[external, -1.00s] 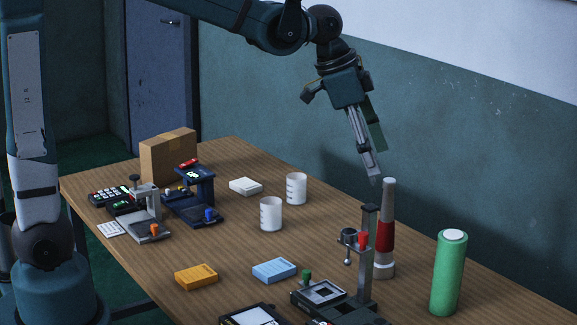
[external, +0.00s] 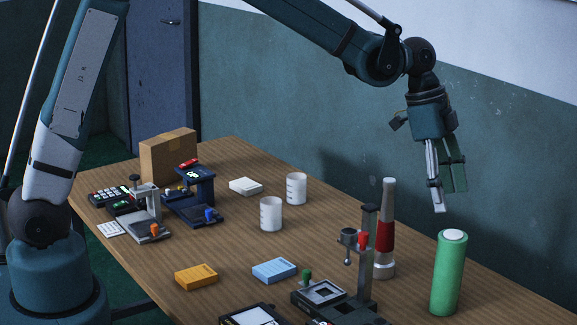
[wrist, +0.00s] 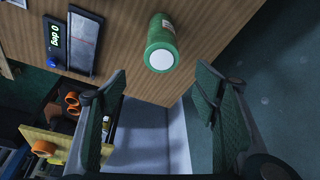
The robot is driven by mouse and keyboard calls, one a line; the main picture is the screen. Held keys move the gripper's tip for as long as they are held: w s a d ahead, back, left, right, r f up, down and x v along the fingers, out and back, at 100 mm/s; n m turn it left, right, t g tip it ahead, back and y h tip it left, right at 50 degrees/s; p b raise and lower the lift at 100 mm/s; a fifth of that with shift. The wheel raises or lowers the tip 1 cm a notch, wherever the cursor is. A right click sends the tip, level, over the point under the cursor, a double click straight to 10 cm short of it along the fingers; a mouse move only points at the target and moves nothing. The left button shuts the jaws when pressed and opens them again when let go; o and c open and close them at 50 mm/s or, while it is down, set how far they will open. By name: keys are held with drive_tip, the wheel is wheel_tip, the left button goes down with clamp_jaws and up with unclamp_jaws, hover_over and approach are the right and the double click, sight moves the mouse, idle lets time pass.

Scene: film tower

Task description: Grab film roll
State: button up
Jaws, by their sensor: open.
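The film roll appears to be the green cylinder with a white top (external: 448,273), standing upright at the right side of the wooden table. In the wrist view the green roll (wrist: 162,42) shows at the top centre, beyond my fingers, with its white end facing the camera. My gripper (external: 449,200) hangs above the roll, fingers pointing down, with a gap between them and the roll's top. It also shows in the wrist view (wrist: 160,82), with its fingers wide apart and nothing between them.
A red and white tapered tower (external: 386,235) stands left of the roll, beside a dark press-like stand (external: 367,255). White cups (external: 271,214), a blue box (external: 274,271) and a yellow box (external: 196,277) lie farther left on the wooden table (external: 225,245).

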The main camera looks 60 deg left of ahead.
drive_tip(key=shift+w+d+f, duration=0.5)
drive_tip(key=shift+d+f, duration=0.05)
drive_tip(key=shift+d, duration=0.2)
approach(454, 276)
drive_tip(key=w+f, duration=0.1)
drive_tip(key=f, duration=0.1)
drive_tip(key=w+a+f, duration=0.1)
drive_tip(key=shift+w+a+f, duration=0.1)
drive_tip(key=shift+a+f, duration=0.05)
drive_tip(key=shift+f, duration=0.25)
drive_tip(key=shift+x, duration=1.3)
drive_tip(key=shift+f, duration=0.1)
drive_tip(key=shift+b+x, duration=0.3)
drive_tip(key=shift+x, duration=2.2)
drive_tip(key=shift+w, duration=0.2)
drive_tip(key=c, duration=1.4)
